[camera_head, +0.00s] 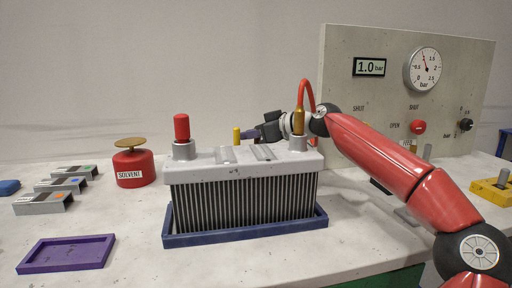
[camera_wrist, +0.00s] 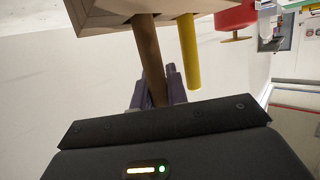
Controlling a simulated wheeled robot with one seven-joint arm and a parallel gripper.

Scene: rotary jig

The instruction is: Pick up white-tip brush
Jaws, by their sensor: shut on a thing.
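My gripper (camera_wrist: 156,92) is shut on a brown wooden handle (camera_wrist: 149,50) in the wrist view, with its purple fingers on either side. The handle stands in a pale box-like holder (camera_wrist: 100,12), so its tip is hidden and I cannot tell whether it is white. A yellow handle (camera_wrist: 188,50) stands beside it in the same holder, apart from my fingers. In the head view my gripper (camera_head: 250,134) is behind the large finned block, next to the yellow handle (camera_head: 236,136). The brown handle and the holder are hidden there.
The finned block (camera_head: 240,172) sits in a blue tray (camera_head: 245,236) in front of my gripper, with a red-capped post (camera_head: 182,128) and a brass fitting with a red hose (camera_head: 299,120). A red solvent can (camera_head: 134,166) stands left. A gauge panel (camera_head: 390,85) rises behind my arm.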

